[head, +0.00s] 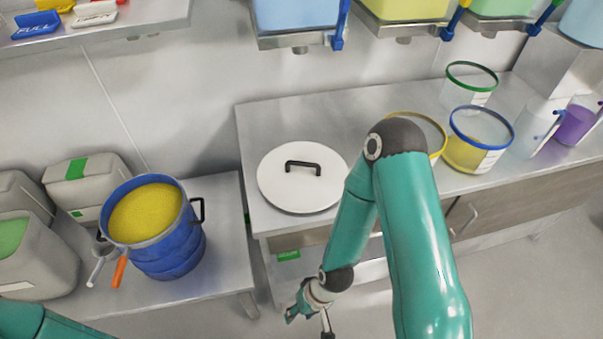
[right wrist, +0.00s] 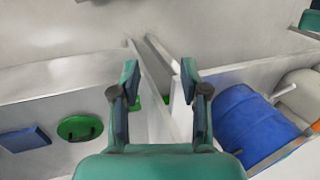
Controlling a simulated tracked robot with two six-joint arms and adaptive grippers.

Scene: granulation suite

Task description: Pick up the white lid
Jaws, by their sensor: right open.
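The white lid (head: 281,189) is a flat round disc with a black bar handle (head: 303,167) on top. In the head view it lies on the left end of the steel counter. My right gripper (head: 308,316) is lower in the picture, in front of the counter, below the lid and apart from it. The right wrist view shows its two fingers (right wrist: 160,85) spread with nothing between them. The lid cannot be made out in the right wrist view. My left gripper is out of sight; only a piece of teal arm shows at the bottom left.
A blue drum (head: 170,250) of yellow powder stands on a lower bench (head: 225,240) at left, also in the wrist view (right wrist: 240,125). Clear tubs with yellow (head: 478,140) and other contents stand on the counter (head: 350,115) to the right. Hoppers (head: 295,12) hang above.

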